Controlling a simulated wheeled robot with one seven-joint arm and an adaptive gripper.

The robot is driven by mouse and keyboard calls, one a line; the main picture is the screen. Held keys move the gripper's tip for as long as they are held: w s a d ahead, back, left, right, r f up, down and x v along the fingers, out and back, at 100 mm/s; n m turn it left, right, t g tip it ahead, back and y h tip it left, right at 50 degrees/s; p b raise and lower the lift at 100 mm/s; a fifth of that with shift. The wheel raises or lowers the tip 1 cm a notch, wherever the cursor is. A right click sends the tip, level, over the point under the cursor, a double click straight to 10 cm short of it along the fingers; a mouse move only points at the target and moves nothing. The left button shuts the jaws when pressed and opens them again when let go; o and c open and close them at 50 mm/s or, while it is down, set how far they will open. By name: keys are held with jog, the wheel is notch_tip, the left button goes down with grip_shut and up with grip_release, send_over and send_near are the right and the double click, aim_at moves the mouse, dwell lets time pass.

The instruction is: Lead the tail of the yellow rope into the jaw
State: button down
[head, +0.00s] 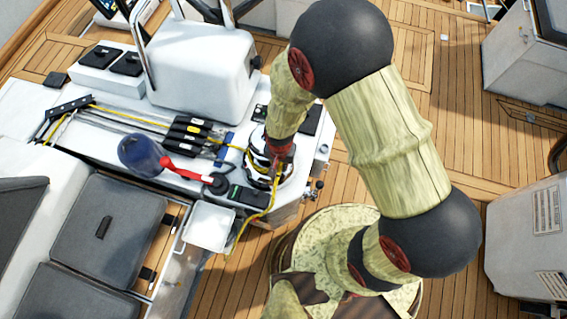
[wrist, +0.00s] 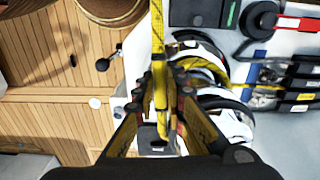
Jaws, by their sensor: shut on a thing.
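The yellow rope (head: 271,203) runs from the clutches to the winch (head: 258,176) and hangs off the cockpit edge in front of it. My gripper (head: 279,158) is at the winch top. In the wrist view my gripper (wrist: 161,98) is shut on the yellow rope (wrist: 158,42), which passes between the fingers. The winch (wrist: 238,126) lies right beside the fingers there, with yellow turns around its drum. The jaw at the winch top is partly hidden by my gripper, and I cannot tell whether the rope is in it.
Black rope clutches (head: 192,132) stand left of the winch. A white box-like housing (head: 202,62) rises behind. Wooden deck (head: 470,150) is open to the right.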

jog(key=shift+s+a+m, duration=0.15)
jog(key=shift+a+m, duration=0.15)
jog(key=shift+a, duration=0.15)
jog(key=c, duration=1.8)
grip_release()
jog(key=o, duration=0.3)
jog(key=shift+o, duration=1.2)
jog(key=shift+r, duration=0.1)
jog(key=shift+r+p, duration=3.2)
jog(key=shift+r, duration=1.25)
